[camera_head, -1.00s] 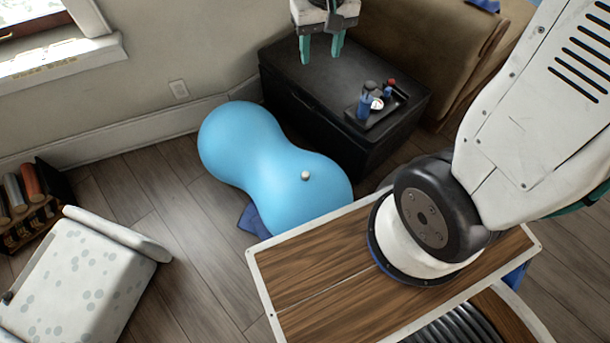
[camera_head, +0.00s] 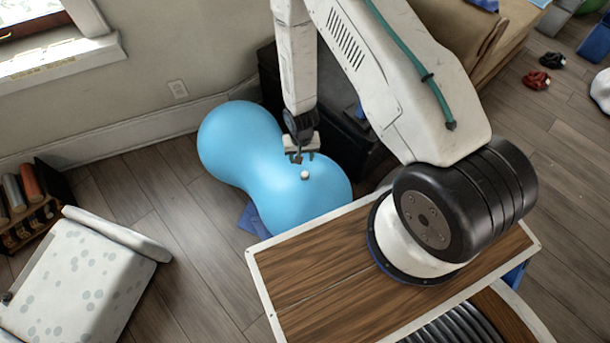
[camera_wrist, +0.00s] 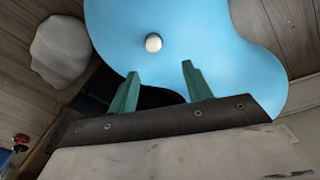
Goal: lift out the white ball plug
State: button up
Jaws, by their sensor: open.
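The white ball plug (camera_head: 305,174) sits on the upper side of the blue peanut-shaped ball (camera_head: 228,148), near its right lobe. In the wrist view the plug (camera_wrist: 153,42) shows as a small round knob on the blue surface (camera_wrist: 215,40), beyond my fingertips and between their lines. My gripper (camera_head: 299,157) is just behind and above the plug in the head view. Its two green fingers (camera_wrist: 160,80) are apart with nothing between them. The gripper is not touching the plug, as far as I can see. The plug's stem is hidden inside the ball.
A black chest (camera_head: 345,140) stands behind the ball, partly hidden by my arm. A blue cloth (camera_head: 252,218) lies on the floor by the ball. A spotted white cushioned seat (camera_head: 75,280) is at lower left. Wooden floor (camera_head: 165,225) is clear between seat and ball.

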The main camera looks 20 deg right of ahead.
aim_at(305, 174)
jog(key=f, duration=0.6)
jog(key=s+f, duration=0.1)
jog(key=f, duration=0.2)
jog(key=shift+s+d, duration=0.1)
jog(key=shift+d, duration=0.25)
jog(key=c, duration=1)
